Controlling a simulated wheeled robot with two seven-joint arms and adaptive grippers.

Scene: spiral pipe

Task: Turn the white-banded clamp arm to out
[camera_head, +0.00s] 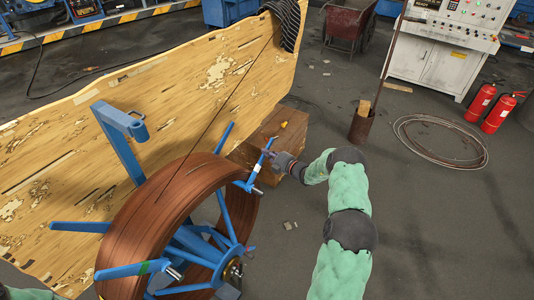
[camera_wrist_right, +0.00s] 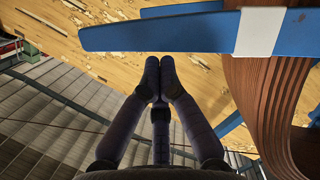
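The white-banded clamp arm (camera_head: 265,153) is a blue bar at the right rim of the brown pipe spool (camera_head: 150,215). In the right wrist view the bar (camera_wrist_right: 160,32) crosses the top, with its white band (camera_wrist_right: 260,32) at the right by the brown coils (camera_wrist_right: 265,95). My right gripper (camera_head: 273,156) is beside the bar's outer part in the head view. In the wrist view its dark fingertips (camera_wrist_right: 160,65) are together, just below the bar, with nothing seen between them. Whether they touch the bar is unclear. My left gripper is out of view.
Other blue arms stick out of the spool, one with a green band (camera_head: 145,267). A wooden panel (camera_head: 190,90) stands behind, with a blue bracket post (camera_head: 118,140). A wooden crate (camera_head: 262,135) is behind my right gripper.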

